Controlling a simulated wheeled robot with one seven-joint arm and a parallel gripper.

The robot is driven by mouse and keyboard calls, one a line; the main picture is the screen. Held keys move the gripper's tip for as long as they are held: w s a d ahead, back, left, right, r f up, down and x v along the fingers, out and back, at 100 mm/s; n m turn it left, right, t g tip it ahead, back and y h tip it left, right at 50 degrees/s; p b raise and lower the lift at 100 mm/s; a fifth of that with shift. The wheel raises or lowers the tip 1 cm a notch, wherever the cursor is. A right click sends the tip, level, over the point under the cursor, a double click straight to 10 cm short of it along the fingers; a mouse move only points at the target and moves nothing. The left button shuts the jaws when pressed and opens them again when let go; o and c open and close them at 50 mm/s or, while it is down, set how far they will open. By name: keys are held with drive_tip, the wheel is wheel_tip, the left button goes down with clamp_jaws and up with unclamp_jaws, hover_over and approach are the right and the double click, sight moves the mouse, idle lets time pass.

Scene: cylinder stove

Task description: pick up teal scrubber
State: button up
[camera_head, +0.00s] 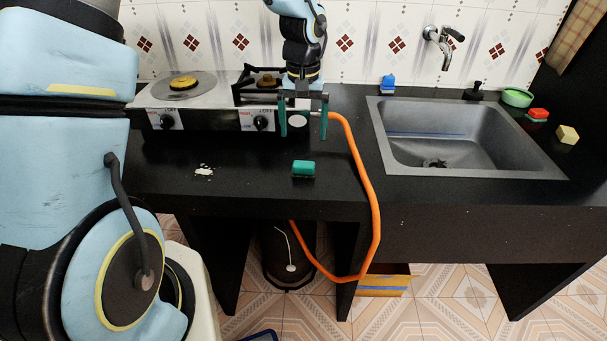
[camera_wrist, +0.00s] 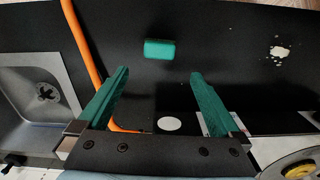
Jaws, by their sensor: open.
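The teal scrubber (camera_head: 303,168) lies on the black counter in front of the stove in the head view. It also shows in the wrist view (camera_wrist: 160,49), above and between the fingertips. My gripper (camera_head: 304,130) hangs in front of the stove's right part, fingers pointing down, behind and above the scrubber in the head view. The two teal fingers (camera_wrist: 160,75) are spread wide with nothing between them. The gripper does not touch the scrubber.
The stove (camera_head: 205,118) stands behind. An orange hose (camera_head: 372,190) runs down right of the scrubber. White crumbs (camera_head: 204,171) lie to the left. A sink (camera_head: 450,140) is at right, with a red-topped sponge (camera_head: 538,114) and a yellow block (camera_head: 568,134) beyond. The counter around the scrubber is clear.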

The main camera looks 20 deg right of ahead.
drive_tip(key=p, duration=0.1)
hover_over(304, 163)
wheel_tip(304, 163, down, 5)
drive_tip(key=shift+w+d+f, duration=0.1)
drive_tip(key=shift+d+f, duration=0.05)
drive_tip(key=shift+s+a+f+p, duration=0.1)
drive_tip(key=shift+f+p, duration=0.5)
drive_tip(key=shift+f, duration=0.8)
drive_tip(key=shift+s+a+f+p, duration=0.1)
drive_tip(key=shift+f+p, duration=0.45)
drive_tip(key=shift+f, duration=0.8)
drive_tip(key=c, duration=1.2)
drive_tip(key=shift+r, duration=0.15)
drive_tip(key=shift+c, duration=0.2)
wheel_tip(304, 163, up, 10)
drive_tip(key=shift+f+b, duration=0.1)
drive_tip(key=shift+b, duration=1.15)
